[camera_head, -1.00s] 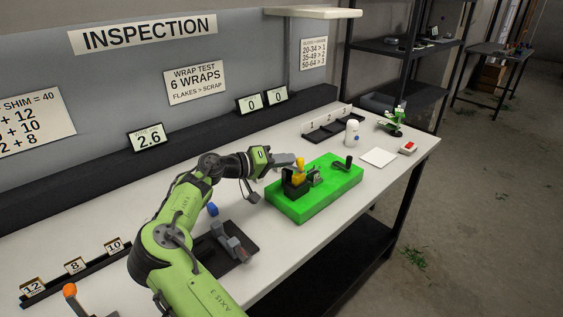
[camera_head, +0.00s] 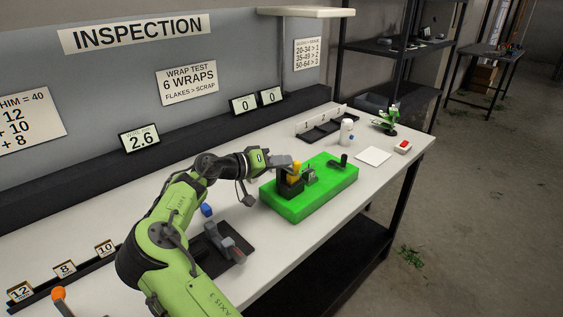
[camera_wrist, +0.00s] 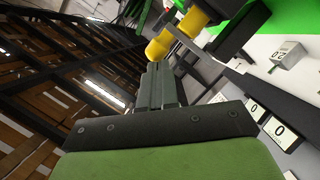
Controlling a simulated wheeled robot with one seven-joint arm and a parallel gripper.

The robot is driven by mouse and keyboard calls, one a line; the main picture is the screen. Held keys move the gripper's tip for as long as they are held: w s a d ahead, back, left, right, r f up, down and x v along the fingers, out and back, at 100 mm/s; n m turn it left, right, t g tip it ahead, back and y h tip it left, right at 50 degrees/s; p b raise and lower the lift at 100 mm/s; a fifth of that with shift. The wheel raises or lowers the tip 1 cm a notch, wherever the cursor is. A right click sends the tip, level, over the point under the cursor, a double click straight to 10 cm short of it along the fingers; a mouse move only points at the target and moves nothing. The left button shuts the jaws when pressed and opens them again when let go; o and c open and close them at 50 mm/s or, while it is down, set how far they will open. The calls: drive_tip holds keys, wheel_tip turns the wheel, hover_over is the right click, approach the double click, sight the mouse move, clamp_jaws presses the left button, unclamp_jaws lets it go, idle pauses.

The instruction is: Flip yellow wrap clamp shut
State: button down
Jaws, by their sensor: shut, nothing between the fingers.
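The yellow wrap clamp (camera_head: 296,169) stands on a black holder (camera_head: 290,188) on the bright green block (camera_head: 325,194). Its yellow handle looks roughly upright in the head view. My gripper (camera_head: 287,162) is shut and empty, its fingers just left of the handle's top. In the wrist view the shut fingertips (camera_wrist: 158,76) point at the rounded yellow handle end (camera_wrist: 158,46), very close to it. I cannot tell whether they touch. A second yellow part (camera_wrist: 192,20) lies beyond it. The clamp's lower part is partly hidden by the black holder.
A grey clamp part (camera_head: 311,176) and a black crank handle (camera_head: 340,161) are on the same block. A white bottle (camera_head: 346,132), white pad (camera_head: 373,156) and red-button box (camera_head: 403,147) stand to the right. A dark tray (camera_head: 226,249) with a grey tool lies front left.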

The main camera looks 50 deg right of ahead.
drive_tip(key=p+v, duration=0.4)
drive_tip(key=v, duration=1.1)
drive_tip(key=shift+w+a, duration=0.2)
drive_tip(key=shift+a, duration=0.15)
